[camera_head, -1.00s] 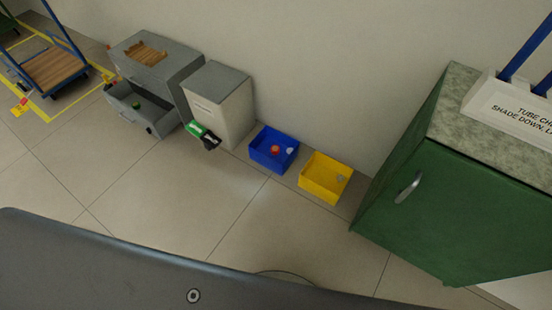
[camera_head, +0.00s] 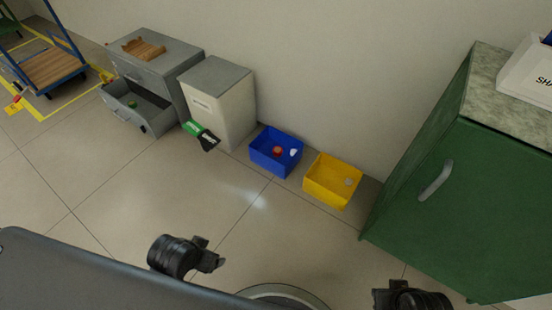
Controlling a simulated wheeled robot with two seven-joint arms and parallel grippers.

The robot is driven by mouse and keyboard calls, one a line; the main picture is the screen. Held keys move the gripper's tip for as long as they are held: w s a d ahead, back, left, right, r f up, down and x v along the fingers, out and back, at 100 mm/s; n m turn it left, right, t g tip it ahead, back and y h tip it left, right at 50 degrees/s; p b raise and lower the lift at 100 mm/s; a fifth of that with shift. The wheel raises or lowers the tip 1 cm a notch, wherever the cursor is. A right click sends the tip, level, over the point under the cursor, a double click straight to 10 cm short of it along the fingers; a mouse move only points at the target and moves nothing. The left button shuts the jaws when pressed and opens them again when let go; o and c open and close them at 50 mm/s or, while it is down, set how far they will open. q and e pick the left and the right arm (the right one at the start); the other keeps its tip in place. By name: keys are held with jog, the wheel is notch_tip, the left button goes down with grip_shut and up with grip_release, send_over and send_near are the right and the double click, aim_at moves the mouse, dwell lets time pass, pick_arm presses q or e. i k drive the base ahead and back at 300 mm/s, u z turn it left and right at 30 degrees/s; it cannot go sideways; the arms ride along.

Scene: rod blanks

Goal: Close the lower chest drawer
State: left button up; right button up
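The grey chest (camera_head: 184,57) stands against the wall at the upper left. The upper drawer front looks closed. A dark part that looks like my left gripper (camera_head: 214,258) shows at the bottom, left of centre, far from the drawer. A similar dark part, my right gripper (camera_head: 384,299), is cut off at the bottom edge, right of centre. Neither touches the chest, and the fingers are too unclear to tell open from shut.
A grey-topped pale cabinet (camera_head: 222,105) stands right of the chest, with a green and black item (camera_head: 200,134) before it. Blue (camera_head: 272,161) and yellow bins (camera_head: 330,190) and a green cabinet (camera_head: 425,190) follow rightward. A blue cart (camera_head: 58,68) stands far left. The middle floor is clear.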

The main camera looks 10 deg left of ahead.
aim_at(116, 94)
jog(key=u, duration=1.7)
